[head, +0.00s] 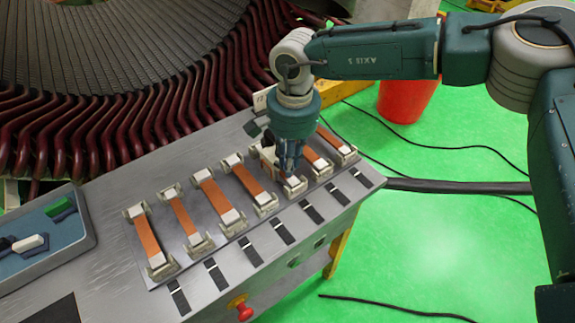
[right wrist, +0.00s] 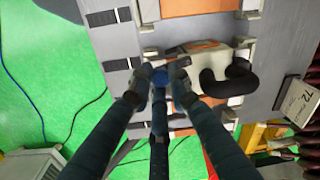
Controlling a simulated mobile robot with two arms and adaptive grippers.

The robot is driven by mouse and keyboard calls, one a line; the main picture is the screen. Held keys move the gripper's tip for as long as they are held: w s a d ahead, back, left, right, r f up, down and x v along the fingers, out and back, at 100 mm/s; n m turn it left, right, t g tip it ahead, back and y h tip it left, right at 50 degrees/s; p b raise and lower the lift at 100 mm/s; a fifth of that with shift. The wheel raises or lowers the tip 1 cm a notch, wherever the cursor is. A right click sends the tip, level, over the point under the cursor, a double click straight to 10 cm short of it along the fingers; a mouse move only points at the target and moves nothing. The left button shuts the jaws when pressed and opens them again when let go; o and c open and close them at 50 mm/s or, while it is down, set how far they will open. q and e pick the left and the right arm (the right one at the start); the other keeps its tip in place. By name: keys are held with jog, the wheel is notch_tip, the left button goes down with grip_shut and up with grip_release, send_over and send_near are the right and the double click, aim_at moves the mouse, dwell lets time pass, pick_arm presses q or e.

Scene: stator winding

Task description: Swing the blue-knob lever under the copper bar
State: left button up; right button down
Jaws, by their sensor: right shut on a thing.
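My right gripper (head: 291,172) points down over the row of copper bars on the metal bench, toward the right end of the row. In the right wrist view, its fingers (right wrist: 158,88) are closed around a blue knob (right wrist: 160,76). The lever below the knob is mostly hidden by the fingers. A copper bar (right wrist: 201,45) lies just beyond the knob, partly covered by a pale block with a curved black handle (right wrist: 228,84). In the head view, the gripper hides the knob and part of this bar. My left gripper is not in view.
Several other copper bars, such as this one (head: 216,201), sit in pale end holders. Black strips (head: 249,252) line the bench's front. A blue tray (head: 80,229) is at left, a red knob (head: 244,312) at the front edge. A large coil assembly (head: 120,70) stands behind.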

jog(key=n+b, duration=0.1)
jog(key=w+n+b, duration=0.1)
jog(key=n, duration=0.1)
jog(key=shift+w+d+f+n+b, duration=0.1)
jog(key=shift+d+f+n+b, duration=0.1)
jog(key=shift+d+n+b, duration=0.15)
jog(key=n+b, duration=0.1)
jog(key=w+n, duration=0.1)
jog(key=n, duration=0.1)
jog(key=shift+w+d+r+n+b, duration=0.1)
jog(key=shift+n+b, duration=0.15)
jog(key=shift+b, duration=0.15)
jog(key=shift+w+r+n+g+b, duration=0.2)
jog(key=shift+w+n, duration=0.25)
jog(key=shift+n, duration=0.8)
jog(key=shift+w+f+n+g+b, duration=0.1)
jog(key=shift+w+n+b, duration=0.25)
jog(key=shift+n, duration=0.9)
jog(key=shift+w, duration=0.1)
jog(key=c, duration=1.6)
grip_release()
jog(key=shift+r, duration=0.1)
